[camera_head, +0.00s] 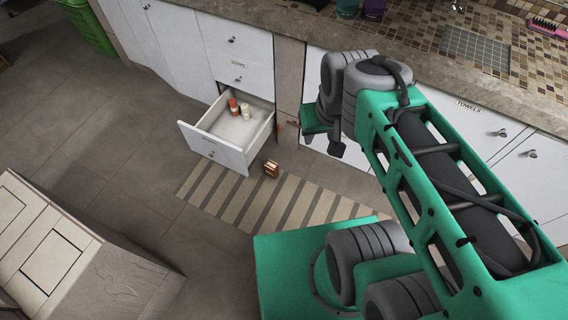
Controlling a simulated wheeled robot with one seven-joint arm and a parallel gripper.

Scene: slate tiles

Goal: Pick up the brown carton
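The brown carton (271,168) is a small box on the striped rug in the head view. It stands near the rug's upper left end, just right of the open drawer's front. My gripper (322,138) hangs at the end of my green and grey arm, in front of the cabinets. In the picture it is up and to the right of the carton and apart from it. The fingers are small and partly hidden by my wrist, so I cannot tell whether they are open or shut.
An open drawer (213,150) juts out left of the carton, holding an orange-capped bottle (233,106) and a white bottle (245,112). The striped rug (240,200) is otherwise clear. A wooden cabinet (60,240) stands at lower left, a green bin (88,25) at upper left. Tiled floor between is free.

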